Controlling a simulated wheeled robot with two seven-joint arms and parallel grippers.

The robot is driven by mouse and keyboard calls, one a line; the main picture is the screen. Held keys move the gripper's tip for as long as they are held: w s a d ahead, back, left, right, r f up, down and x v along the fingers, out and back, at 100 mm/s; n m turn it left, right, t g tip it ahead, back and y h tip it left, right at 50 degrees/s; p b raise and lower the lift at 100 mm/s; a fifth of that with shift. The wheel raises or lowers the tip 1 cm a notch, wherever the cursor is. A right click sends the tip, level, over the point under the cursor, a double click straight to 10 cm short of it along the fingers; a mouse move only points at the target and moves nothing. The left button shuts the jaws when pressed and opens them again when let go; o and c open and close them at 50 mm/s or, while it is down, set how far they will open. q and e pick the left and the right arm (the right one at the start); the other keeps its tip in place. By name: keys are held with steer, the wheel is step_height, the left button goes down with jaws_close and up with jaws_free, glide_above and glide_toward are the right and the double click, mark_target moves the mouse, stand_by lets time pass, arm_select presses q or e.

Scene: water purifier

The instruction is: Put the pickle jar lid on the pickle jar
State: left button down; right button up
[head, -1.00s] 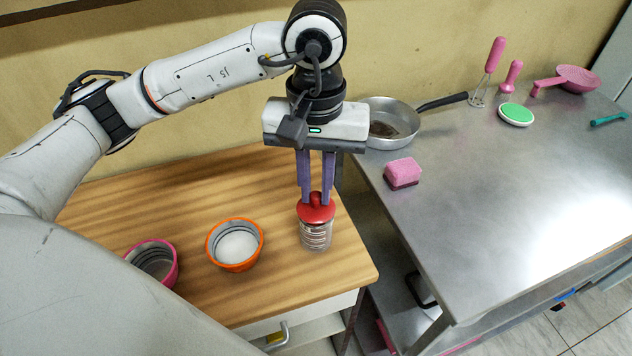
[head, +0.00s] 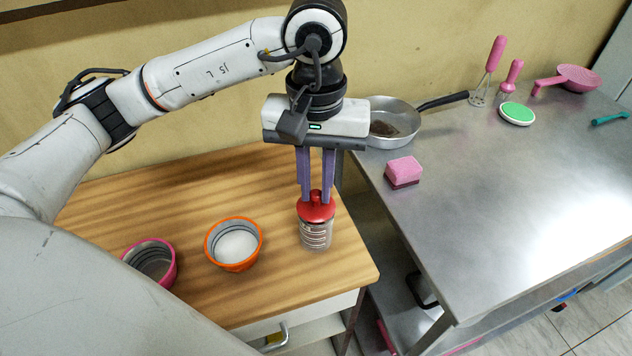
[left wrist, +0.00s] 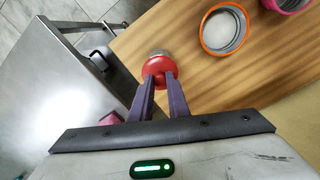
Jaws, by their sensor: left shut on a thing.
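The red pickle jar lid (head: 315,208) sits at the top of the clear pickle jar (head: 316,236), which stands near the right edge of the wooden counter. I cannot tell whether the lid is fully seated. My left gripper (head: 316,197) points down with its purple fingers shut on the lid's knob. In the left wrist view the lid (left wrist: 158,68) is between the fingertips (left wrist: 160,80), with a little of the jar (left wrist: 158,53) showing beyond it. My right gripper is in neither view.
An orange-rimmed bowl (head: 234,244) with white contents and a pink-rimmed bowl (head: 150,262) stand left of the jar on the wooden counter (head: 200,190). A metal table (head: 480,190) to the right bears a pan (head: 395,122), a pink sponge (head: 403,172) and utensils.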

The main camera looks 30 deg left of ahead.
arm_select(q)
steer(key=shift+b, duration=0.35)
stand_by(0.3)
steer(key=shift+f+b, duration=0.7)
steer(key=c, duration=2)
jaws_free()
